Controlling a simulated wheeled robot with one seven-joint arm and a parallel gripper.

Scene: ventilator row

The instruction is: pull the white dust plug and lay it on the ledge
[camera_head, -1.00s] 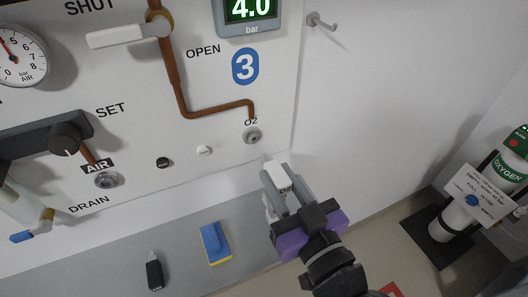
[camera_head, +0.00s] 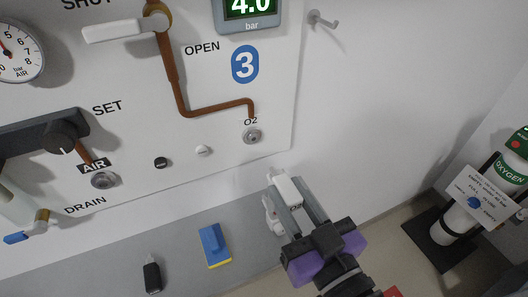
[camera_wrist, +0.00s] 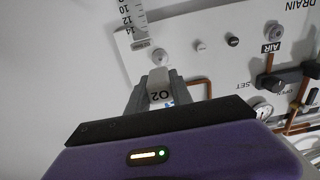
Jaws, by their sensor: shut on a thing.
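My gripper (camera_head: 300,203) is shut on a white blocky piece marked O2 (camera_head: 285,190), in front of the wall below and right of the panel. In the wrist view the same piece (camera_wrist: 158,93) sits between my fingers. A thin white part (camera_head: 271,217) shows beside the fingers; I cannot tell if it is joined to the piece. A small white round plug or knob (camera_head: 203,150) is on the panel, beside a black one (camera_head: 161,163); I cannot tell which white thing is the dust plug. The O2 socket (camera_head: 252,136) looks uncovered. The grey ledge (camera_head: 110,262) runs below the panel.
A blue and yellow block (camera_head: 214,245) and a small black object (camera_head: 152,275) lie on the ledge, with bare space between them. A hook (camera_head: 322,19) is on the wall. An oxygen cylinder (camera_head: 455,222) with a sign stands at the right.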

